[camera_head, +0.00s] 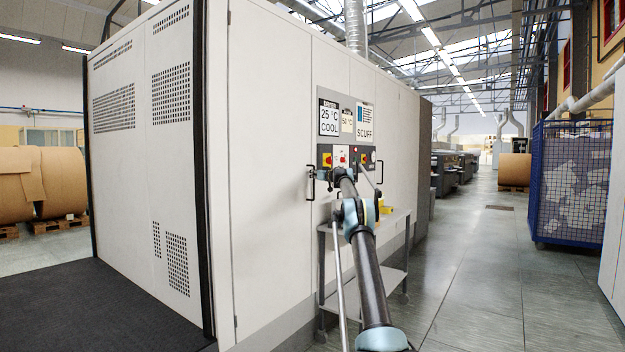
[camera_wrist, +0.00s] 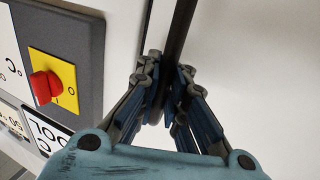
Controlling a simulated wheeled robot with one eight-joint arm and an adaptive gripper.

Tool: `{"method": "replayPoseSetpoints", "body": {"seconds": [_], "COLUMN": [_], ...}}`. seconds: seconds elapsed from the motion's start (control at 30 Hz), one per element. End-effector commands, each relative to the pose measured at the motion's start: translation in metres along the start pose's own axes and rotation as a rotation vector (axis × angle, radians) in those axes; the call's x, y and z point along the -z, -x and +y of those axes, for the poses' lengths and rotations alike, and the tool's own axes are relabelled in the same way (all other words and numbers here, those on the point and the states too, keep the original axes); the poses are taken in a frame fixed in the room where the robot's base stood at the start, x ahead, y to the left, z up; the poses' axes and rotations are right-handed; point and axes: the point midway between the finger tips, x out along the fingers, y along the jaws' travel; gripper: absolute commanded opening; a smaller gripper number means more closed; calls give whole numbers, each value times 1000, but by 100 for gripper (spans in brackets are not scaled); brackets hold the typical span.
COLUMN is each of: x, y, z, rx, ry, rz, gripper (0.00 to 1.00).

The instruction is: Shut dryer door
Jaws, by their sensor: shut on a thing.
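The dryer is the large off-white cabinet in the head view, and its door (camera_head: 268,190) is the tall panel left of the controls. The door looks about flush with the cabinet front; I cannot tell whether a small gap is left. A black bar handle (camera_head: 309,185) stands on its right edge. My gripper (camera_head: 322,175) is at that handle. In the wrist view my gripper (camera_wrist: 163,85) is shut around the dark handle bar (camera_wrist: 184,28), with the white door face behind. The fingers hide part of the bar.
A control panel (camera_wrist: 62,55) with a red switch (camera_wrist: 44,87) is close beside my gripper. A small grey table (camera_head: 385,276) stands below my arm. A blue mesh cage (camera_head: 572,185) stands at the right. The aisle floor (camera_head: 480,270) is clear.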

Motion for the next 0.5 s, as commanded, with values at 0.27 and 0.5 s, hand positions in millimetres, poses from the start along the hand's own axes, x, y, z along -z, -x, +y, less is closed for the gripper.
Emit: {"method": "replayPoseSetpoints", "body": {"seconds": [0.27,0.5], "x": [0,0], "y": [0,0], "z": [2,2], "rx": [-6,-4], "ry": [-1,-1], "rz": [1,1], "gripper": [0,31]}}
